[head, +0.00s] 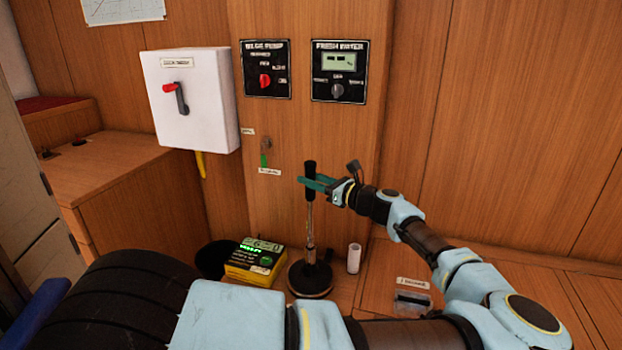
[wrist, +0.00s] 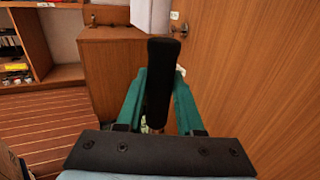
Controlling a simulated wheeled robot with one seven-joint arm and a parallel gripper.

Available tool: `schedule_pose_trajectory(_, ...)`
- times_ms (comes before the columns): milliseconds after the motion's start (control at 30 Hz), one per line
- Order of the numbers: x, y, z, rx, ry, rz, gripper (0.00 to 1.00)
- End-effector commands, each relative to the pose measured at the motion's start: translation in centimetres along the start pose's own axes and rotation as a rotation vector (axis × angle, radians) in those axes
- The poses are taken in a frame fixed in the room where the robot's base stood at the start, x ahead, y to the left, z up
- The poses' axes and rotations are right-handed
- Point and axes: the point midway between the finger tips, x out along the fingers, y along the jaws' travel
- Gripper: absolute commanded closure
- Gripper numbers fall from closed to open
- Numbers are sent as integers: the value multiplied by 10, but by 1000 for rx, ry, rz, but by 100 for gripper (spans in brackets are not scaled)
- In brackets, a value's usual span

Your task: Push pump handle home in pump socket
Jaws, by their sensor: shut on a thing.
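The pump handle has a black grip (head: 310,178) and a metal rod, and it stands nearly upright. Its lower end meets the dark round pump socket (head: 310,279) on the wooden ledge; I cannot tell how deep it sits. My gripper (head: 316,184), with green fingers, comes from the right and is shut on the handle just at the black grip. In the wrist view the black grip (wrist: 160,82) rises between the two green fingers (wrist: 158,100). The socket is not visible in the wrist view.
A yellow device (head: 255,262) and a black bin (head: 215,259) stand left of the socket. A white cylinder (head: 354,258) stands close on its right. A white switch box (head: 191,100) and two panels, bilge pump (head: 266,70) and fresh water (head: 339,72), are on the wall above.

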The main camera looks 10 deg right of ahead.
Motion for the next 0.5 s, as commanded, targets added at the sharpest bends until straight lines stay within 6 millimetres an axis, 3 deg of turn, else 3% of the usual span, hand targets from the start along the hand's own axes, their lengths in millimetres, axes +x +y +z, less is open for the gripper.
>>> schedule_pose_trajectory(233, 0, 0, 0, 0, -1, 0, 100)
schedule_pose_trajectory(267, 0, 0, 0, 0, -1, 0, 62)
schedule_pose_trajectory(500, 0, 0, -1, 0, 0, 0, 35)
